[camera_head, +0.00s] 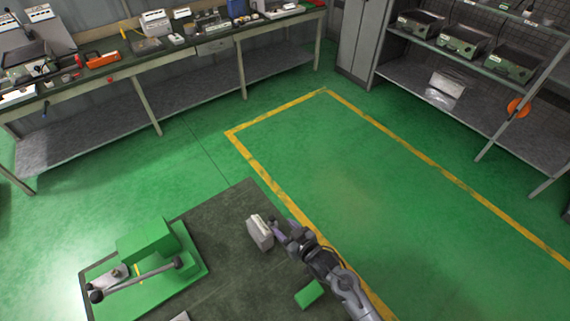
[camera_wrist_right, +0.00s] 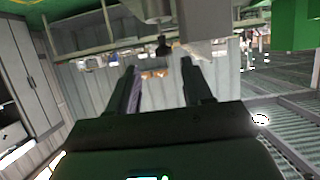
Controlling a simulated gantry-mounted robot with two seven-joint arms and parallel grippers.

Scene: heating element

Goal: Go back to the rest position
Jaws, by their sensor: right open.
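My right gripper (camera_head: 278,226) is over the dark table in the head view, with its arm coming in from the lower right. A small pale grey box (camera_head: 260,232) stands upright just left of its fingertips; I cannot tell whether they touch it. In the right wrist view, the two dark fingers (camera_wrist_right: 160,68) are apart with nothing clearly held between them. A pale block shape (camera_wrist_right: 155,10) shows beyond the fingertips at the top edge. My left gripper is not in view.
A green lever press (camera_head: 148,241) with a grey handle stands at the table's left. A small green block (camera_head: 309,294) lies close to my right arm. The dark table (camera_head: 225,215) is bare between press and box. A cluttered workbench (camera_head: 215,48) and shelves (camera_head: 470,85) stand far off.

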